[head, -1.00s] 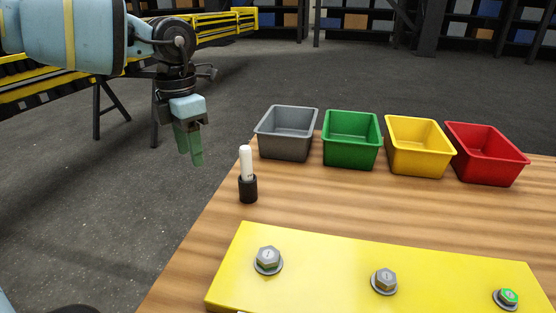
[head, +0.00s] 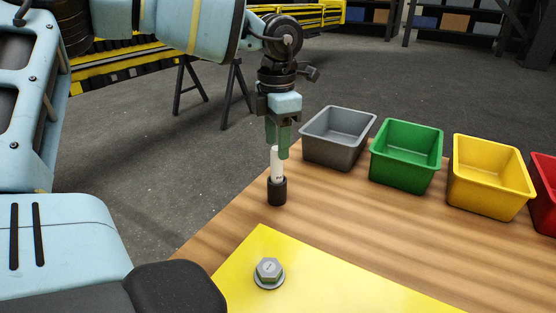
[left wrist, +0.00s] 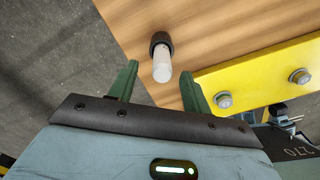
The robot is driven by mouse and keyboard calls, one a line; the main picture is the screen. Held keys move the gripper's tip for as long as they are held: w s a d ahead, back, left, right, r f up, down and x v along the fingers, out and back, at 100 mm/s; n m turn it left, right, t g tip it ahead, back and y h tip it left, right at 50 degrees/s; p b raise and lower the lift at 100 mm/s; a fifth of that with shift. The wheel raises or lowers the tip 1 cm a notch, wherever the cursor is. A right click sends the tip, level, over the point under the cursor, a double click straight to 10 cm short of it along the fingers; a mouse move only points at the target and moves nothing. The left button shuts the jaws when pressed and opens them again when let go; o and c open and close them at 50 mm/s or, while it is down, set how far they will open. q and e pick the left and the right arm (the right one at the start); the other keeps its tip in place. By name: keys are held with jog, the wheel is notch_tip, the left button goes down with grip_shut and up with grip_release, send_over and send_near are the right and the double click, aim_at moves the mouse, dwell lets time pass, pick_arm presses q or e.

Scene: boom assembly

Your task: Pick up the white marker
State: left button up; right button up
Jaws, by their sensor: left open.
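The white marker (head: 277,165) stands upright in a black holder (head: 277,191) near the left edge of the wooden table. My left gripper (head: 278,150) points down at the marker's upper end, its green fingers open. In the left wrist view the marker (left wrist: 162,66) and its holder (left wrist: 160,41) lie between and just beyond the two fingertips of the left gripper (left wrist: 160,72). The marker is not gripped; I cannot tell if a finger touches it. My right gripper is not in view.
A yellow plate (head: 330,283) with a bolt (head: 268,271) lies in front on the table. Grey (head: 337,139), green (head: 406,155), yellow (head: 490,177) and red (head: 544,190) bins stand to the right of the marker. Bare wood (head: 345,210) lies between bins and plate.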

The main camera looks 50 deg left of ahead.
aim_at(277, 164)
pick_arm(q)
jog(key=shift+f, duration=0.45)
jog(key=shift+s+d+f+p, duration=0.1)
jog(key=shift+f+p, duration=0.05)
jog(key=shift+f, duration=1.15)
jog(key=shift+s+f+p, duration=0.1)
jog(key=shift+f+p, duration=0.05)
jog(key=shift+f, duration=1.1)
grip_shut()
notch_tip(277, 164, up, 10)
jog(key=shift+r, duration=0.1)
